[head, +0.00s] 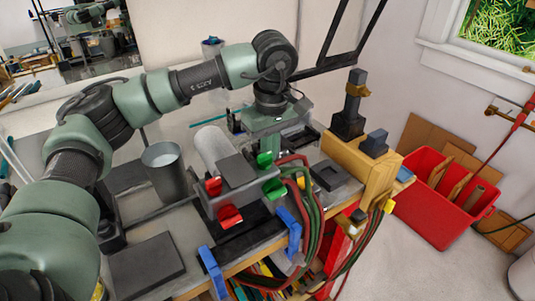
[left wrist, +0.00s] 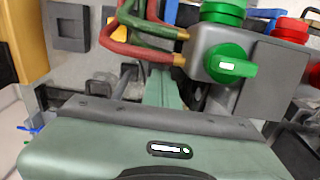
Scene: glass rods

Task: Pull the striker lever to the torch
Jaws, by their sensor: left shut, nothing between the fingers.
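The torch (head: 236,180) is a grey block with red and green knobs and a pale grey barrel, standing on the bench with red and green hoses at its right. In the left wrist view the torch (left wrist: 225,55) is at upper right, a green knob facing me. My left gripper (head: 270,135) points down just behind the torch; in the left wrist view its narrow green fingers (left wrist: 160,88) are together, with nothing visible between them. A dark upright post with a brass clamp (head: 354,90) stands on a yellow block; I cannot tell whether it is the striker lever. My right gripper is not visible.
A metal bucket (head: 163,170) stands left of the torch. Dark flat pads (head: 147,266) lie at the bench's front left. Blue clamps (head: 290,229) grip the front edge, where hoses hang. A red crate (head: 437,227) is on the floor at the right.

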